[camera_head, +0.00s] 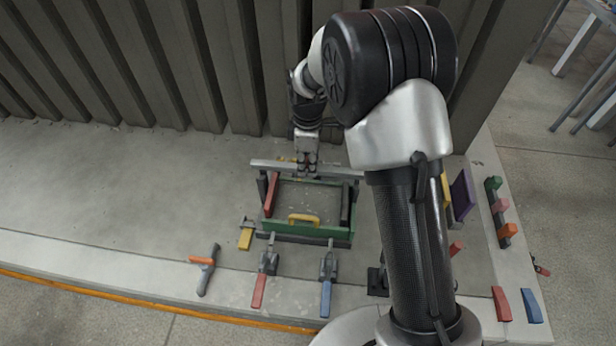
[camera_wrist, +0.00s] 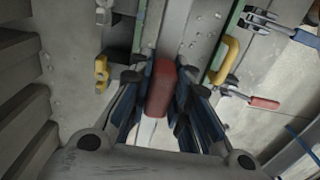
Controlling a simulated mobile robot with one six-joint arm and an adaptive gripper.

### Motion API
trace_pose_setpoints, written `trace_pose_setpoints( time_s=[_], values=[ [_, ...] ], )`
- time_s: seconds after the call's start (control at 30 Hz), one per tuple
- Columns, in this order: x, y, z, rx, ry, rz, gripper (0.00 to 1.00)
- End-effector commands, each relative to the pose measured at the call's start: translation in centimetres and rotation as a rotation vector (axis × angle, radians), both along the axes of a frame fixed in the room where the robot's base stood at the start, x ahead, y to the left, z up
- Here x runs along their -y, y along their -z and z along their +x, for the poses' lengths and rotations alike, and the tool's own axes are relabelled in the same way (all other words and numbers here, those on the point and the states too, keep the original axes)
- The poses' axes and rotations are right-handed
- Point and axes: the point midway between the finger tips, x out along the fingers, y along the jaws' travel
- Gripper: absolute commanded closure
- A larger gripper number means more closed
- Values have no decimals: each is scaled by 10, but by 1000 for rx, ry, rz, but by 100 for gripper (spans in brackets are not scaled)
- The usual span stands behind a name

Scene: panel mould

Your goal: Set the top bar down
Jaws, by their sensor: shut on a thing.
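The top bar (camera_head: 335,172) is a long grey bar lying crosswise at the far end of the mould frame. My gripper (camera_head: 307,170) is over its middle. In the wrist view my gripper (camera_wrist: 160,95) is shut on the bar's red handle (camera_wrist: 163,80), with a blue finger on each side. The bar spans the far ends of the left side bar with its red top (camera_head: 271,194) and the dark right side bar (camera_head: 347,205). Whether it touches them or hangs just above, I cannot tell. The green near bar (camera_head: 285,226) has a yellow handle (camera_head: 303,218).
Clamps with red (camera_head: 259,290) and blue (camera_head: 326,298) handles stand before the frame. A yellow-handled clamp (camera_head: 246,238) and an orange-handled tool (camera_head: 203,262) lie left. Ribbed grey panels (camera_head: 205,60) rise close behind. Coloured pieces (camera_head: 501,205) line the right edge.

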Motion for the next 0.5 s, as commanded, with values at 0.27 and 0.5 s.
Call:
trace_pose_setpoints(
  time_s=[0.27, 0.5],
  values=[
    [0, 21, 0, 0, 0, 0, 100],
    [0, 53, 0, 1, 0, 0, 100]
  ],
)
